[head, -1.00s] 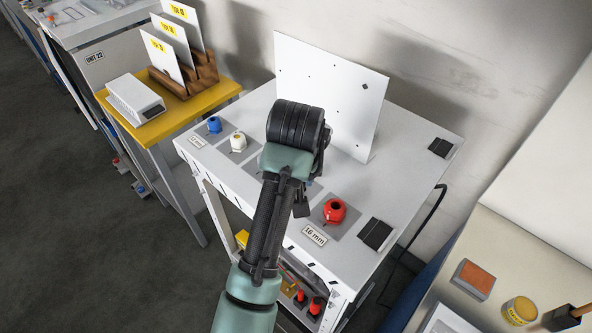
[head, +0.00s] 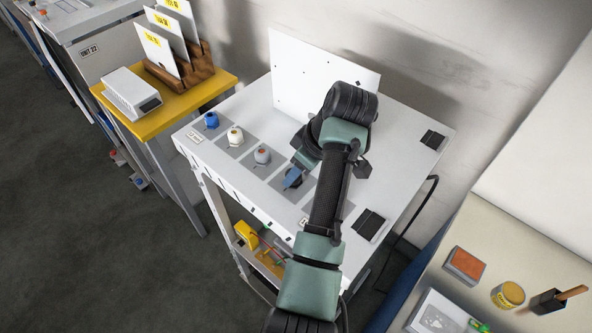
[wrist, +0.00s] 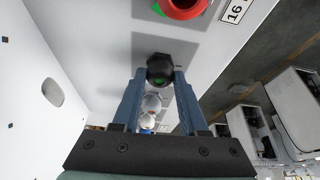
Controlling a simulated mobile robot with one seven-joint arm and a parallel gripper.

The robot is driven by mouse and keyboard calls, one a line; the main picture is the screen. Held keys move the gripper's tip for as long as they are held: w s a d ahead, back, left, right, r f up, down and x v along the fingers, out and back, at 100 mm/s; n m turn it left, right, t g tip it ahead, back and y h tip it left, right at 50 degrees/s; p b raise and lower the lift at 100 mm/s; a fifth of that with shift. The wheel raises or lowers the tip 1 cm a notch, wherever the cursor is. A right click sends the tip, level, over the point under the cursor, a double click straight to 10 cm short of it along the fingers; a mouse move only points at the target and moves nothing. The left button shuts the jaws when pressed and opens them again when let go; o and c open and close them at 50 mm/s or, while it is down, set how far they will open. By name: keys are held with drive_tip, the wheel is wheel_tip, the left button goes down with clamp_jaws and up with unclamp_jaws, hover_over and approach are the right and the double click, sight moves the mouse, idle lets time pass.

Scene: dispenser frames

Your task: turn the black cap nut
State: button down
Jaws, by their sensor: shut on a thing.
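In the head view my gripper (head: 292,179) reaches down at the nut's place in the row, and the nut is mostly hidden there by the fingers and arm.
Blue (head: 211,120), white (head: 235,135) and grey (head: 262,156) nuts stand in a row to the left. A red nut (wrist: 181,7) is close by on the other side. A white upright panel (head: 300,75) stands behind.

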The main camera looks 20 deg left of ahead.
drive_tip(key=n, duration=0.1)
drive_tip(key=n+g+b, duration=0.1)
drive_tip(key=n+b, duration=0.1)
drive_tip(key=shift+w+f+n, duration=0.15)
drive_tip(key=shift+w+n, duration=0.1)
drive_tip(key=shift+n, duration=0.05)
drive_tip(key=shift+n+g+b, duration=0.9)
drive_tip(key=shift+n+b, duration=0.4)
drive_tip(key=shift+n, duration=0.4)
drive_tip(key=shift+c, duration=2.2)
unclamp_jaws()
drive_tip(key=shift+a, duration=0.1)
drive_tip(key=shift+r, duration=0.2)
drive_tip(key=p+v, duration=0.3)
drive_tip(key=v, duration=1)
